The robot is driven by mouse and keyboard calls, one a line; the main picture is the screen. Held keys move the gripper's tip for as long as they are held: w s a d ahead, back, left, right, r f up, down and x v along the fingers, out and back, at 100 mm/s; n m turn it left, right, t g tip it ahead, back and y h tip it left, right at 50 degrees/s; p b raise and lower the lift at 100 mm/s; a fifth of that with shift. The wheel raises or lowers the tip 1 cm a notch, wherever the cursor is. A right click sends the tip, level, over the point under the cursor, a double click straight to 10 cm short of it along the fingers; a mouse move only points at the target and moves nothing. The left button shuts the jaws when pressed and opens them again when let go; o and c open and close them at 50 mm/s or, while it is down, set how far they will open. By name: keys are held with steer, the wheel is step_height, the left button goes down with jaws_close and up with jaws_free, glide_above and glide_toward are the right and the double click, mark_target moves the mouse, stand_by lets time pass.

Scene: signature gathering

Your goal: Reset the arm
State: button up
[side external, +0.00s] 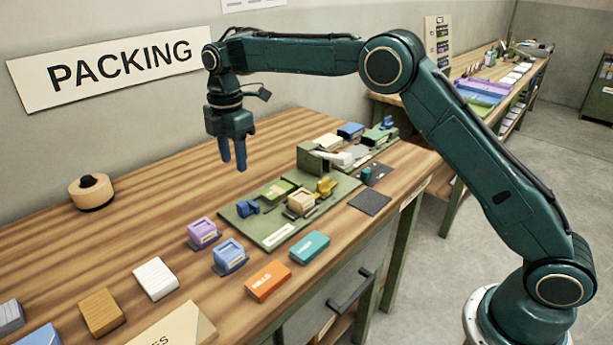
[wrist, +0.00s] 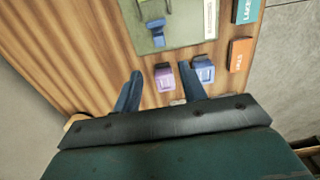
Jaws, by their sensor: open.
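My gripper (side external: 233,155) is open and empty, with its blue fingers pointing down. It hangs in the air above the wooden table (side external: 150,190), clear of everything on it. In the wrist view its two fingers (wrist: 158,82) are spread apart. The purple block (wrist: 164,76) and the blue block (wrist: 203,70) show below and beyond the fingers there. My arm reaches in from the right and runs level above the table.
A green board (side external: 265,236) holds several small items, with an orange box (side external: 268,281) and a teal box (side external: 309,247) in front. A round tan object (side external: 91,192) stands at the back left. The table's back middle is bare. A PACKING sign (side external: 115,70) hangs behind.

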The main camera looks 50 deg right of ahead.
steer(key=shift+r, duration=0.65)
steer(key=s+d+r+m+t, duration=0.1)
steer(key=s+d+r+m, duration=0.3)
steer(key=s+r, duration=0.4)
steer(key=s+d+r+m+t, duration=0.25)
steer(key=s+r+m, duration=0.25)
steer(key=s, duration=0.5)
steer(key=s+d+f+m, duration=0.1)
steer(key=s+f+m, duration=0.1)
steer(key=s, duration=0.5)
steer(key=s+d+f+m+t, duration=0.1)
steer(key=s+m, duration=0.3)
steer(key=s, duration=0.4)
steer(key=s+d+f+m+t, duration=0.1)
steer(key=s+d+f+m, duration=0.2)
steer(key=s, duration=0.4)
steer(key=shift+s+f, duration=0.25)
steer(key=shift+s, duration=0.1)
